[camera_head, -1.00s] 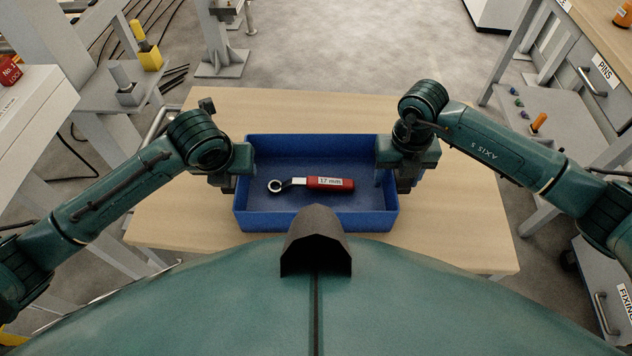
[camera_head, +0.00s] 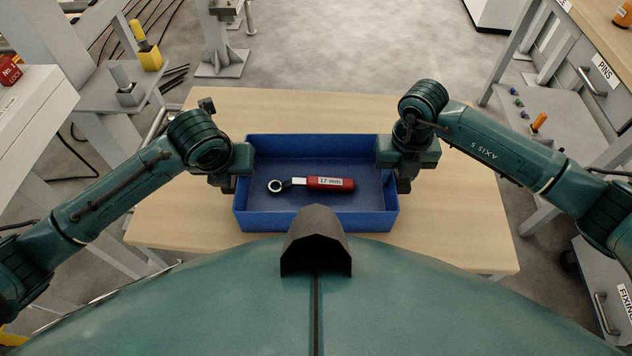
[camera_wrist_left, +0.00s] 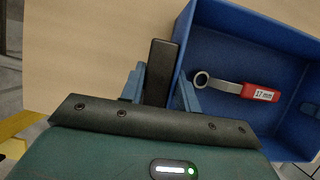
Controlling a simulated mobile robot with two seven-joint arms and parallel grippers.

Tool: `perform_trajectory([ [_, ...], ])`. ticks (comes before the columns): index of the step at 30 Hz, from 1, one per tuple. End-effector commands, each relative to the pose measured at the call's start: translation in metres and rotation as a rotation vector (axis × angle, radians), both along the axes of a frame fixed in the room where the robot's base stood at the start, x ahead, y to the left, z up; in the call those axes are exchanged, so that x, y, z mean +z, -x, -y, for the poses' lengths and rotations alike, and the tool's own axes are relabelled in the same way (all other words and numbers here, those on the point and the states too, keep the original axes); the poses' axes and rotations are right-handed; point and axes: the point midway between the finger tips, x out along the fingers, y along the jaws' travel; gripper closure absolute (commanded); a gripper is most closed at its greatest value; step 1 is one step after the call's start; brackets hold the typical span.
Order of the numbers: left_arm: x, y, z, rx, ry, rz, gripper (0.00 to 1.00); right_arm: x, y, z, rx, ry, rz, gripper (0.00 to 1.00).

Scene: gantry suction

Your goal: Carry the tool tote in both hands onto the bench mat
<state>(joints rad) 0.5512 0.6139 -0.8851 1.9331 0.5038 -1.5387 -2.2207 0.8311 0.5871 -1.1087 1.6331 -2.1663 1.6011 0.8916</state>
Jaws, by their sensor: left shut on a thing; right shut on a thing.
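The tool tote (camera_head: 316,222) is an open blue box at the middle of the wooden table in the head view. A wrench (camera_head: 312,184) with a red handle marked 17 mm lies inside. My left gripper (camera_head: 230,183) is at the tote's left end. In the left wrist view its blue fingers flank a dark bar (camera_wrist_left: 160,60) beside the tote wall (camera_wrist_left: 182,40), which looks like the tote's handle. My right gripper (camera_head: 402,180) is shut at the tote's right end, its fingertips partly hidden. I cannot tell whether the tote touches the table. I cannot make out a bench mat.
The wooden table top (camera_head: 455,215) is bare around the tote. A grey shelf (camera_head: 545,115) with small parts stands at right, and a white cabinet (camera_head: 30,105) at left. A yellow-based post (camera_head: 147,48) stands at back left. Open floor (camera_head: 330,45) lies behind the table.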

Motion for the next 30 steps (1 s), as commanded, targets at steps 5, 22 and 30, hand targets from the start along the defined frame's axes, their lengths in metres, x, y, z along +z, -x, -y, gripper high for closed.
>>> perform_trajectory([
  [5,0.002,-0.001,0.000,0.000,0.001,0.003,1.00,0.002,-0.001,0.000,0.000,0.000,0.002,1.00],
  [22,0.047,-0.001,0.000,0.000,0.000,0.003,1.00,0.047,-0.001,0.000,0.000,0.001,0.002,1.00],
  [30,0.052,-0.001,0.000,0.000,0.000,0.003,1.00,0.051,-0.001,0.000,0.000,0.002,0.002,1.00],
])
